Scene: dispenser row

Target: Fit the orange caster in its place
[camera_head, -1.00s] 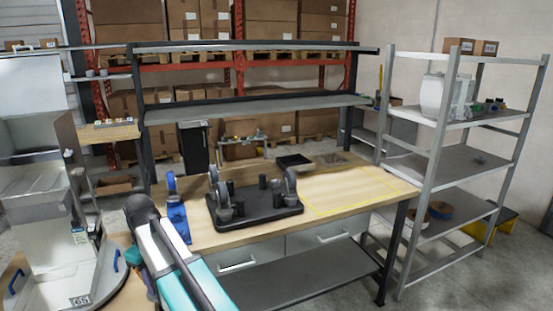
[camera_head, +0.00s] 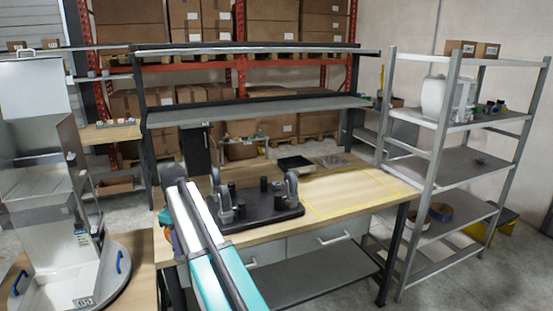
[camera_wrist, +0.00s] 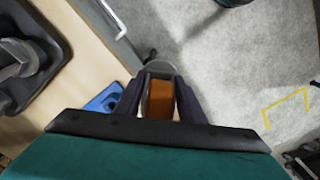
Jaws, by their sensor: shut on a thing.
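The orange caster (camera_wrist: 160,98) is between the jaws of my gripper (camera_wrist: 160,86) in the wrist view, its orange wheel facing the camera. A grey metal part shows around the wheel. It is held near the bench's front edge, with grey floor behind it. In the head view, a bit of orange (camera_head: 164,217) shows left of my arm, which hides the jaws. The black base plate (camera_head: 245,224) lies on the bench with grey-wheeled casters (camera_head: 291,185) and black posts on it. The plate also shows at the wrist view's left (camera_wrist: 50,72).
A blue part (camera_wrist: 104,99) lies on the bench beside my gripper. A black tray (camera_head: 295,163) stands behind the plate. A yellow-outlined area (camera_head: 350,193) at the bench's right is clear. A metal shelf rack (camera_head: 440,165) stands to the right.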

